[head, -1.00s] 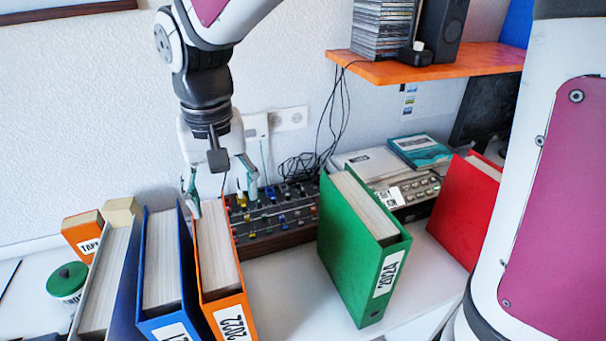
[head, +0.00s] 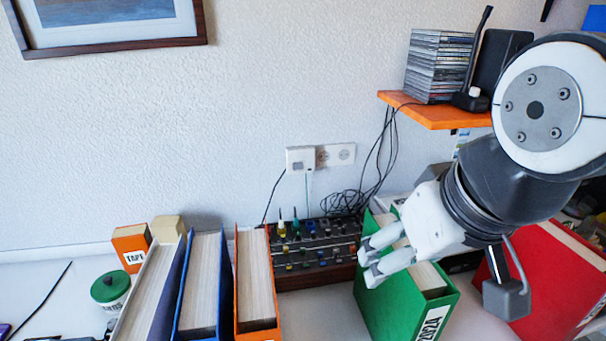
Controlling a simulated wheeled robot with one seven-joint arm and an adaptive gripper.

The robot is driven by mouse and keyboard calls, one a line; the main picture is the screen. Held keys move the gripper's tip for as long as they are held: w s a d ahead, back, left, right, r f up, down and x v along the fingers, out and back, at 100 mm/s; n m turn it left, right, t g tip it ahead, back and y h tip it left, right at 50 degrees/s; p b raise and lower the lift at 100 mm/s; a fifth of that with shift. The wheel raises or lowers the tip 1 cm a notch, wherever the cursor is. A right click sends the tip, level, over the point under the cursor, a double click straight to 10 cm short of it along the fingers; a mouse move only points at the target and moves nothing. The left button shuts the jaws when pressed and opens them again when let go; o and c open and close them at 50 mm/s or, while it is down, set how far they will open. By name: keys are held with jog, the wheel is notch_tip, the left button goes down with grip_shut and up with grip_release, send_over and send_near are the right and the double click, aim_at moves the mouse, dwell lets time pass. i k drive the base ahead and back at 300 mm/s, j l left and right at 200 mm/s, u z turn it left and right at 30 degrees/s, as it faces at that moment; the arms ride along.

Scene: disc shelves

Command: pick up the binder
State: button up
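Several binders stand on the white desk. A green binder labelled 2024 (head: 398,308) stands at right of centre. An orange binder (head: 257,285), a blue binder (head: 203,287) and a white-and-dark-blue one (head: 150,295) stand close together at the left. A red binder (head: 557,275) stands at the far right, partly hidden by my arm. My gripper (head: 368,262) is in front of the top of the green binder in the picture, its fingers pointing left. The fingertips are apart with nothing held between them. I cannot tell whether they touch the green binder.
A mixer (head: 315,250) with cables lies behind the gap between the orange and green binders. An orange shelf (head: 437,110) bears a stack of discs (head: 438,66) and a speaker. A green-lidded jar (head: 110,288) and a tape box (head: 132,246) are at the left.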

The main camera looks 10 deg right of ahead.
aim_at(566, 274)
jog(key=k+l+u, duration=0.15)
jog(key=k+l, duration=0.15)
jog(key=k+l+u, duration=0.15)
jog(key=k, duration=0.3)
jog(key=k+l+u, duration=0.15)
jog(key=k+l, duration=0.2)
